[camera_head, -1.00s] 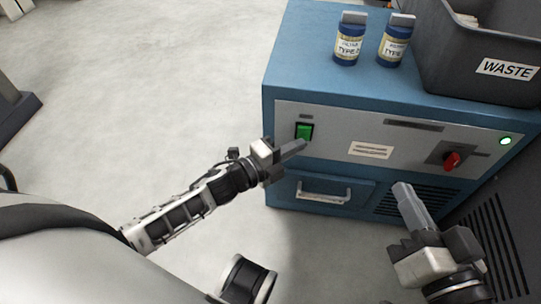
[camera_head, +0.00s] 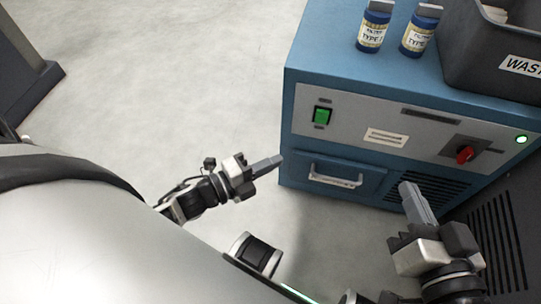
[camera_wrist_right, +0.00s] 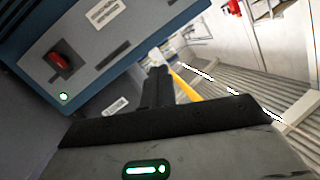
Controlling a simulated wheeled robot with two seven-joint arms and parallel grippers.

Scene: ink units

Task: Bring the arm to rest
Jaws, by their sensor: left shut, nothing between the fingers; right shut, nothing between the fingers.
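My left gripper (camera_head: 266,166) is shut and empty over the floor, left of the blue cabinet (camera_head: 345,84) and apart from it. My right gripper (camera_head: 411,193) is shut and empty in front of the cabinet's vent grille, below the red rotary knob (camera_head: 465,154). The right gripper's fingers also show dark in the right wrist view (camera_wrist_right: 158,80). A green rocker switch (camera_head: 321,116) sits on the cabinet's grey panel. A green lamp (camera_head: 521,139) is lit at the panel's right end; the lamp and knob also show in the right wrist view.
The floor (camera_head: 190,70) to the left is clear.

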